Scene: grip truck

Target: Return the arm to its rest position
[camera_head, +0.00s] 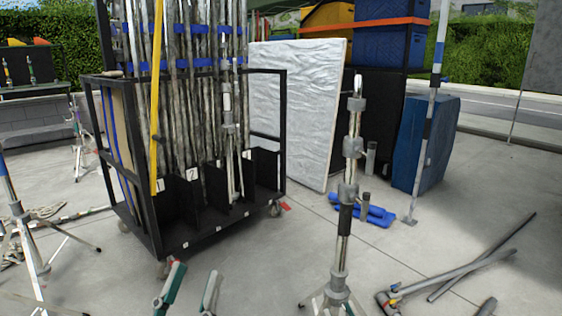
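My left gripper (196,274) shows at the bottom edge, left of centre, with two fingers pointing up and apart. It is open and nothing shows between the fingers. It is in front of the wheeled rack and appears apart from it. A small grey tip at the bottom right edge looks like part of my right gripper (487,307). The rest of it is out of the picture, so its opening cannot be told. Most of both arms is outside the view.
A black wheeled rack (150,220) holds several metal poles and a yellow one. A light stand (345,215) rises right of centre. Grey pipes (470,268) lie at right. A white panel (300,110) and blue block (425,145) stand behind. Another stand (25,235) is at left.

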